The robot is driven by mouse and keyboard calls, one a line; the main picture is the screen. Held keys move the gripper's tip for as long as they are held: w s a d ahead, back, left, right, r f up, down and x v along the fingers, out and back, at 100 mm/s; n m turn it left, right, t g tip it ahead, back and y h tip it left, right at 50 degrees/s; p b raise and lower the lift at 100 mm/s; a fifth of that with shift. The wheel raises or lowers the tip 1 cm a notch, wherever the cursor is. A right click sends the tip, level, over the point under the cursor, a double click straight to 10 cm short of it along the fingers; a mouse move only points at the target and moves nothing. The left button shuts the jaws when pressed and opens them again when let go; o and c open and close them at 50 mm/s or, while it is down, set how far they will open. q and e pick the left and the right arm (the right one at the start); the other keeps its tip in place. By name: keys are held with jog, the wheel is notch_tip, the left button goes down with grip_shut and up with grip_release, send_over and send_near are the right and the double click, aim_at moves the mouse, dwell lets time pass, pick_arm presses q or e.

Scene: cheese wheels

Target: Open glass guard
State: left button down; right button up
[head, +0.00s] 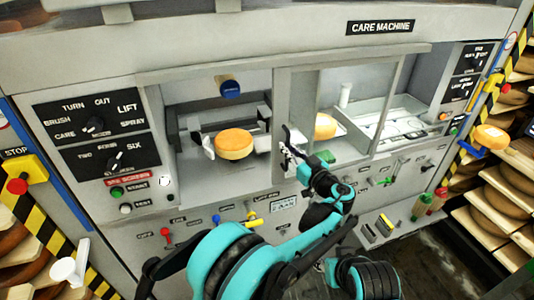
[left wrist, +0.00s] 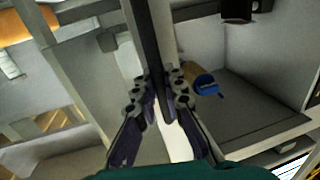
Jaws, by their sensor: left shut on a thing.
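The glass guard (head: 296,100) is at the front of the care machine's window, with a grey upright frame near the middle. In the left wrist view its dark upright edge bar (left wrist: 149,40) runs down between my fingers. My left gripper (head: 287,150) is at the lower part of that upright in the head view. It is shut on the bar, as the left wrist view (left wrist: 163,95) also shows. The left bay of the window looks open, with an orange cheese wheel (head: 234,144) inside. My right gripper is not in view.
A second cheese wheel (head: 325,126) sits behind the upright's right side. A blue-capped cylinder (head: 229,87) hangs above the left bay. Knobs and levers, such as a yellow one (head: 254,220), line the panel below. A red stop button (head: 18,185) is at far left.

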pick_arm(q)
jog(key=d, duration=0.2)
jog(key=w+d, duration=0.1)
jog(key=d, duration=0.2)
jog(key=shift+w+d, duration=0.3)
jog(key=c, duration=1.6)
grip_release()
notch_tip(320, 180, up, 10)
jog(key=shift+r, duration=0.1)
